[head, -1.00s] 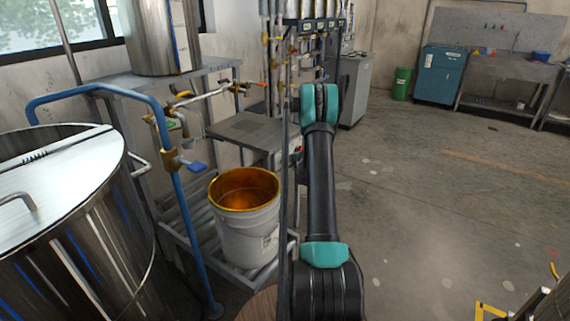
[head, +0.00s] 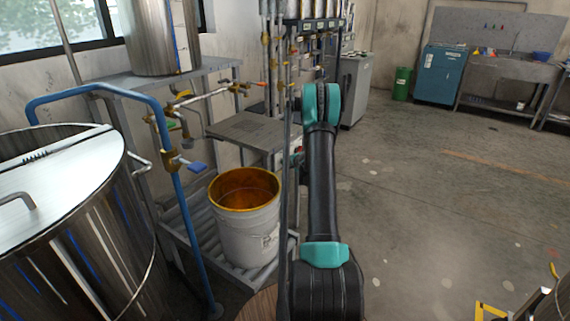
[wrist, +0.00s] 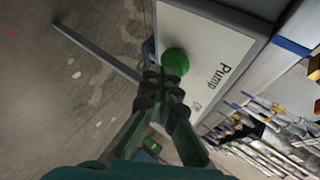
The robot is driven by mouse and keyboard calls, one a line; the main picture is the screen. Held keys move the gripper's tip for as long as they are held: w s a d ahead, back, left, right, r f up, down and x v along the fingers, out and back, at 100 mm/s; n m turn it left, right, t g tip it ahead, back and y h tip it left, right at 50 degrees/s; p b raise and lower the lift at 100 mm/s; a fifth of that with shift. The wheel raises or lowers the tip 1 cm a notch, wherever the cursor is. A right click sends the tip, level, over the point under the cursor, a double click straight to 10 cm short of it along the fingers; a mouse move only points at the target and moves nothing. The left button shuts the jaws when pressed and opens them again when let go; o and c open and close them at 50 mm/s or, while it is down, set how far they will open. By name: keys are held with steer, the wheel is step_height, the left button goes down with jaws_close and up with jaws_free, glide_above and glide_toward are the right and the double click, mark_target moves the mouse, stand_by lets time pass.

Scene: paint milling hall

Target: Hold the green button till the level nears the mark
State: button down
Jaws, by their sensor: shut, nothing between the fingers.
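The round green button (wrist: 175,62) sits on a white panel (wrist: 212,40) lettered "Pump" in the wrist view. My gripper (wrist: 164,84) is shut and empty, its dark fingertips at the button's lower edge in the picture. Whether they touch or press it I cannot tell. In the head view my arm hides the fingertips and the button. A white bucket (head: 247,232) with a yellow rim stands on a slatted rack, amber-orange inside. I cannot make out a level mark or the exact liquid height.
A steel drum (head: 60,215) with a lid stands at the left. A blue pipe (head: 178,225) with valves rises beside the bucket. A grey flat-topped stand (head: 245,131) is behind it. Open concrete floor (head: 440,200) lies to the right, with a blue cabinet (head: 440,75) at the back.

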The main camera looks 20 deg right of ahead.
steer(key=shift+s+d, duration=0.3)
steer(key=shift+s, duration=0.1)
steer(key=s+d, duration=0.1)
steer(key=s, duration=0.1)
steer(key=s+d, duration=0.2)
stand_by(0.5)
